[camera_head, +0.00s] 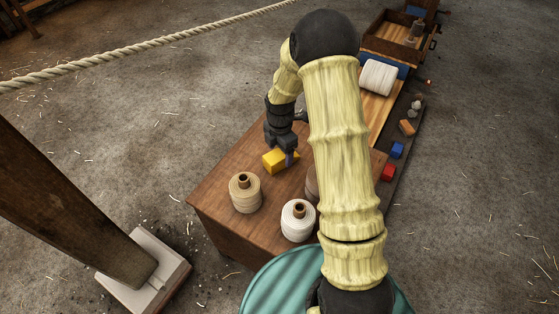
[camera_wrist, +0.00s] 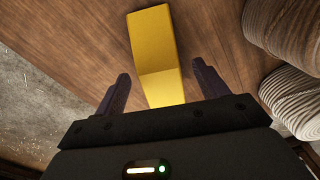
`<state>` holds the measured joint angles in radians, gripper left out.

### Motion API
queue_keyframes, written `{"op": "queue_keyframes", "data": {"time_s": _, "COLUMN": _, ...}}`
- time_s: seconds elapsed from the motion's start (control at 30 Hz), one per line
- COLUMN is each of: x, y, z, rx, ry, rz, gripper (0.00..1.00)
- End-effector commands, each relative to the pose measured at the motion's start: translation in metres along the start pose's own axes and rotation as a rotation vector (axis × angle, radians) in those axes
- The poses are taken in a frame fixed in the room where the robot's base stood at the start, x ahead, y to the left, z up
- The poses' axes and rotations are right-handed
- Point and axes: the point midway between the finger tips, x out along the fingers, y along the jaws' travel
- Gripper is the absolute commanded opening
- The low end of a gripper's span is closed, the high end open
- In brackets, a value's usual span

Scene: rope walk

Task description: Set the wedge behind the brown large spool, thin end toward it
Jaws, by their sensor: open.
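The yellow wedge (camera_head: 272,161) lies on the brown wooden tabletop (camera_head: 222,172). My gripper (camera_head: 284,153) is open just above it. In the wrist view the wedge (camera_wrist: 155,45) reaches in between the spread fingers (camera_wrist: 160,82), with a gap on both sides. I cannot tell which end is thin. A tan spool (camera_head: 245,195) and a white spool (camera_head: 298,222) stand upright near the table's front edge. A brownish spool (camera_head: 312,184) is mostly hidden behind my arm. I cannot tell whether it is the brown large spool.
A big white spool (camera_head: 378,77) lies on its side on a plank beyond the table. A wooden box (camera_head: 381,29) stands farther back. Red (camera_head: 388,172) and blue (camera_head: 397,150) blocks lie along the right strip. A rope (camera_head: 150,42) and a slanted post (camera_head: 70,210) are at left.

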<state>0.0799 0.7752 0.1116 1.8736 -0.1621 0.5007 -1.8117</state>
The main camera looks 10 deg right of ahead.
Motion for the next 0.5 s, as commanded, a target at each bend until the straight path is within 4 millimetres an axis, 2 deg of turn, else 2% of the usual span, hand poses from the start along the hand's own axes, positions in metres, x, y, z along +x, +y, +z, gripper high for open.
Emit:
{"op": "queue_keyframes", "data": {"time_s": 0.03, "x": 0.014, "y": 0.000, "z": -0.002, "rx": -0.001, "ry": 0.000, "rz": -0.003, "gripper": 0.73}}
{"op": "queue_keyframes", "data": {"time_s": 0.2, "x": 0.033, "y": 0.000, "z": -0.003, "rx": -0.001, "ry": 0.000, "rz": -0.001, "gripper": 0.73}}
{"op": "queue_keyframes", "data": {"time_s": 0.5, "x": 0.033, "y": 0.000, "z": -0.002, "rx": -0.001, "ry": 0.000, "rz": -0.001, "gripper": 0.73}}
